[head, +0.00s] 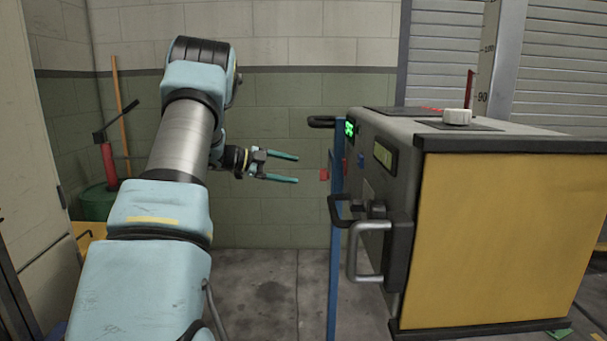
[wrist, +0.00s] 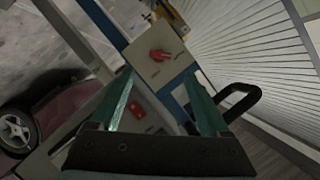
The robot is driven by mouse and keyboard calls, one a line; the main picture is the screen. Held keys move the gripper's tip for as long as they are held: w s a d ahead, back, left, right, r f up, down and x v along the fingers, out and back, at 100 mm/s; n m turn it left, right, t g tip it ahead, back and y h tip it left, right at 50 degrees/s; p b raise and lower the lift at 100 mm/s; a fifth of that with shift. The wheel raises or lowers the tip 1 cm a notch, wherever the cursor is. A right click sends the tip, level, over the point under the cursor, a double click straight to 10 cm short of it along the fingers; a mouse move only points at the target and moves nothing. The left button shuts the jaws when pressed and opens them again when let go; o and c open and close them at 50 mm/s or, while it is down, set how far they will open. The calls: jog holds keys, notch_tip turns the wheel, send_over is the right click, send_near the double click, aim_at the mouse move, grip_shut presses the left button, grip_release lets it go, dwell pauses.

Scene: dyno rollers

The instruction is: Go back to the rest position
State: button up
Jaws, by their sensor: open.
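My gripper (head: 297,168) is open and empty in the head view, its two teal fingers pointing right toward a blue post (head: 336,220). A gap shows between the fingertips and a small red part (head: 324,175) beside the post. In the wrist view my gripper (wrist: 163,82) shows its two fingers spread apart. Beyond them is a pale plate with a red knob (wrist: 160,55), and a red switch (wrist: 137,109) shows lower, between the fingers. Nothing is held.
A grey and yellow machine cabinet (head: 515,235) with a metal handle (head: 357,252) and a white knob (head: 457,116) fills the right. A red pump-like tool (head: 108,163) stands at the left by the wall. A dark red car (wrist: 50,120) shows in the wrist view. Floor below my gripper is clear.

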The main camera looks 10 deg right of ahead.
jog(key=shift+v, duration=0.75)
